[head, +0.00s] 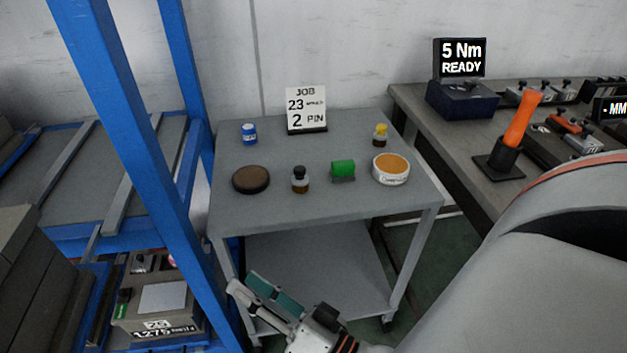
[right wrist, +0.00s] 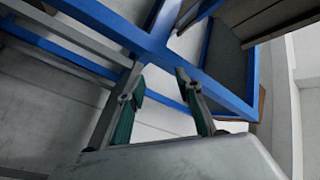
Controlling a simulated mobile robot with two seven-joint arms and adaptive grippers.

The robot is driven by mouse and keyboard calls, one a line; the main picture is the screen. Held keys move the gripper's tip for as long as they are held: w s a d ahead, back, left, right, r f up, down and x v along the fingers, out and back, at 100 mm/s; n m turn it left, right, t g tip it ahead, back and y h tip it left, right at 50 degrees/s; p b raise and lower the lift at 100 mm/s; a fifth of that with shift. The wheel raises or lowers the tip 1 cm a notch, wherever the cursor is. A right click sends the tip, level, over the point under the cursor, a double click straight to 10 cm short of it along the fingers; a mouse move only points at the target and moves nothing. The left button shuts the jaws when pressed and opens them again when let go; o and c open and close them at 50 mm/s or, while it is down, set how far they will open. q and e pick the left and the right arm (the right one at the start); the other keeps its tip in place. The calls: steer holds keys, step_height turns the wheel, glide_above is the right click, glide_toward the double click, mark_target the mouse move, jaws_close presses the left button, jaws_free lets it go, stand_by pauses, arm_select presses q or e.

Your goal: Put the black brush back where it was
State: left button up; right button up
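A small amber bottle with a black top (head: 300,180) stands upright at the front middle of the grey cart (head: 240,217). I cannot make out a separate black brush; the black top may be its handle. My right gripper (head: 243,282) is below the cart top, in front of the lower shelf. In the right wrist view its fingers (right wrist: 160,74) are apart with nothing between them. My left gripper is not in view.
On the cart are a brown disc (head: 250,180), a green block (head: 343,168), an orange-topped tin (head: 391,169), a blue bottle (head: 249,133), a yellow-topped bottle (head: 380,135) and a job sign (head: 306,109). A blue frame (head: 150,140) stands close left.

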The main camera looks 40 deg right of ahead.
steer(key=s+d+f+n+g, duration=0.1)
steer(key=s+f+n+g, duration=0.1)
steer(key=f, duration=0.4)
steer(key=s+d+f+n+g+h, duration=0.1)
steer(key=s+d+f+n+g, duration=0.1)
steer(key=f, duration=0.5)
steer(key=s+d+f+n+g+h, duration=0.1)
steer(key=s+d+f+n+g, duration=0.1)
steer(key=s+f+n+g, duration=0.2)
step_height(320, 180, down, 3)
steer(key=s+n, duration=0.2)
steer(key=shift+d+r+n, duration=0.15)
steer(key=shift+d+n, duration=0.1)
steer(key=shift+n, duration=0.15)
steer(key=shift+s, duration=0.1)
